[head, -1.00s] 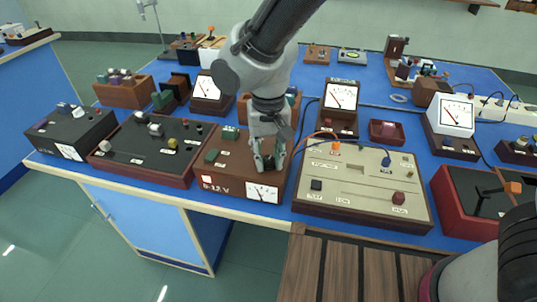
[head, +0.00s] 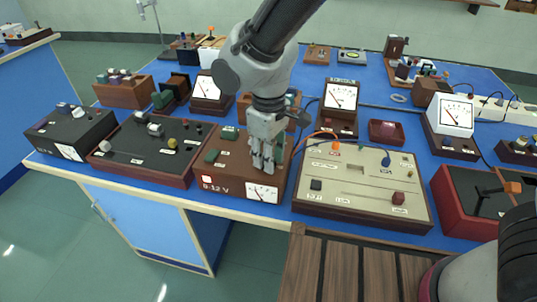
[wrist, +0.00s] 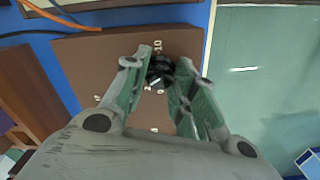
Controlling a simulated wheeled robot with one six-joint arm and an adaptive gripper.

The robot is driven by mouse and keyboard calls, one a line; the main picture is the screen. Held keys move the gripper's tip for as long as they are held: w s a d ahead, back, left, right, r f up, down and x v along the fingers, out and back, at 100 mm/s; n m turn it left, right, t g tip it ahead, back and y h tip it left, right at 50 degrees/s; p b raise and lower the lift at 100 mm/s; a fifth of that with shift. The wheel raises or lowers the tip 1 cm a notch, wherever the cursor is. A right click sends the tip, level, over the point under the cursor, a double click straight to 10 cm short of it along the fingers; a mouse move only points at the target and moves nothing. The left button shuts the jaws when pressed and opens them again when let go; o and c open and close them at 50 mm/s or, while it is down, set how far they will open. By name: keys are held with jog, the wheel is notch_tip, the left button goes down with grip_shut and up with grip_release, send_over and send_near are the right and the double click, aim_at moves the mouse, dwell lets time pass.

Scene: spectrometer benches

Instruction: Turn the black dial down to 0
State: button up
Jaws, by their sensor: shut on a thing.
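The black dial (wrist: 160,72) sits on top of a brown box and shows in the wrist view between my fingers, with number marks around it. My gripper (wrist: 163,64) is shut on the dial, one green-padded finger on each side. In the head view my gripper (head: 263,165) reaches down onto the right part of the brown box (head: 220,172) and hides the dial. The box front carries a 0-12 V label and a white needle meter (head: 262,193). The dial's exact setting is too small to read.
A beige panel board (head: 355,205) stands close to the right of the box. A dark board with knobs (head: 150,160) stands close on the left. Orange and dark cables (wrist: 60,18) run near the box. The bench's front edge is just below the box.

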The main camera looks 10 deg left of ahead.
jog(key=n, duration=0.5)
jog(key=shift+n, duration=0.3)
jog(key=n, duration=0.5)
jog(key=shift+n, duration=0.4)
jog(key=o, duration=1)
jog(key=shift+o, duration=0.2)
jog(key=shift+r, duration=0.1)
notch_tip(320, 180, up, 12)
